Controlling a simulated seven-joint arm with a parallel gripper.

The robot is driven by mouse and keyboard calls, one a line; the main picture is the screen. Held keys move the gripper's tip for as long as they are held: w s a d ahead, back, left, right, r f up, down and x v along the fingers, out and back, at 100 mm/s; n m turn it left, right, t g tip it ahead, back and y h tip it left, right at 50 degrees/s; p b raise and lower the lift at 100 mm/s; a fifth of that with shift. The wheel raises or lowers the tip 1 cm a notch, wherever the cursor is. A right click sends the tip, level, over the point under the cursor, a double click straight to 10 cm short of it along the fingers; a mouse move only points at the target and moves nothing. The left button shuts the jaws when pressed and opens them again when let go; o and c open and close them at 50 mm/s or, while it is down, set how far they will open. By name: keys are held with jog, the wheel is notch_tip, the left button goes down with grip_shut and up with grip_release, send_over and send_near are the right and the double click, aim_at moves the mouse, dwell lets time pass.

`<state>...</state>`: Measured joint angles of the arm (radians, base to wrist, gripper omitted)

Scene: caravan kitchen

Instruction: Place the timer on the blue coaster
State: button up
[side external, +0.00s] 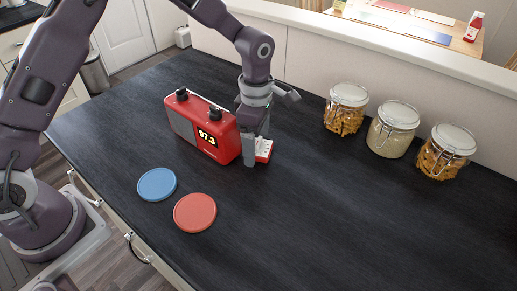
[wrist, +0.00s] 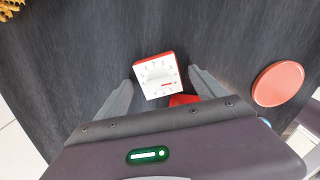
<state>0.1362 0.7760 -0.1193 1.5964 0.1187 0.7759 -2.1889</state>
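The timer (side external: 265,150) is a small red and white block on the dark counter, just right of the red radio. In the wrist view the white dial face of the timer (wrist: 157,77) lies between my two fingertips, with a gap on each side. My gripper (side external: 257,150) is low over the counter at the timer, its fingers open (wrist: 162,78). A finger hides part of the timer in the side view. The blue coaster (side external: 157,184) lies flat and bare near the counter's front-left edge.
A red coaster (side external: 195,212) lies right of the blue one and also shows in the wrist view (wrist: 278,84). The red radio (side external: 201,128) stands close beside my gripper. Several glass jars (side external: 393,129) line the back right. The front-right counter is clear.

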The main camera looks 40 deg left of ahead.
jog(key=shift+r, duration=0.1)
grip_shut()
